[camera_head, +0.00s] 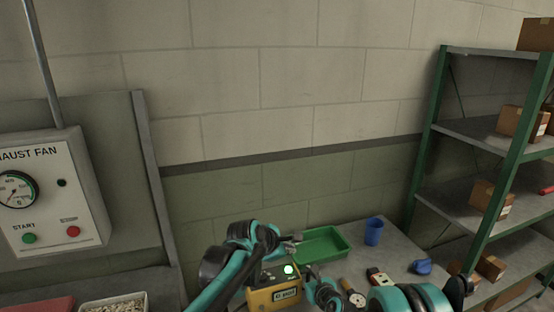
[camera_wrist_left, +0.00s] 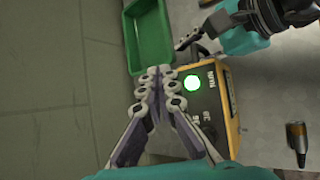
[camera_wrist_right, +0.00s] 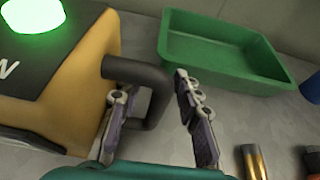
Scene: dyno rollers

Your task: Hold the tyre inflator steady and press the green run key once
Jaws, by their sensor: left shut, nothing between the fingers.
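The tyre inflator (camera_head: 260,299) is a yellow box with a dark top, standing on the grey bench. Its green run key (camera_head: 289,269) glows brightly; it also shows in the left wrist view (camera_wrist_left: 194,83). My left gripper (camera_wrist_left: 163,73) is shut and empty, its tips over the inflator's edge beside the key in that view; I cannot tell their height above it. My right gripper (camera_wrist_right: 150,88) is open, with its fingers on either side of the inflator's black handle (camera_wrist_right: 135,71). The right finger stands clear of the handle; the left finger overlaps it in the picture.
A green tray (camera_head: 322,243) lies behind the inflator. A blue cup (camera_head: 374,231), a blue item (camera_head: 421,267) and small tools are to the right. An exhaust fan panel (camera_head: 50,190) with its own green and red buttons hangs left. A green shelf (camera_head: 490,135) stands right.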

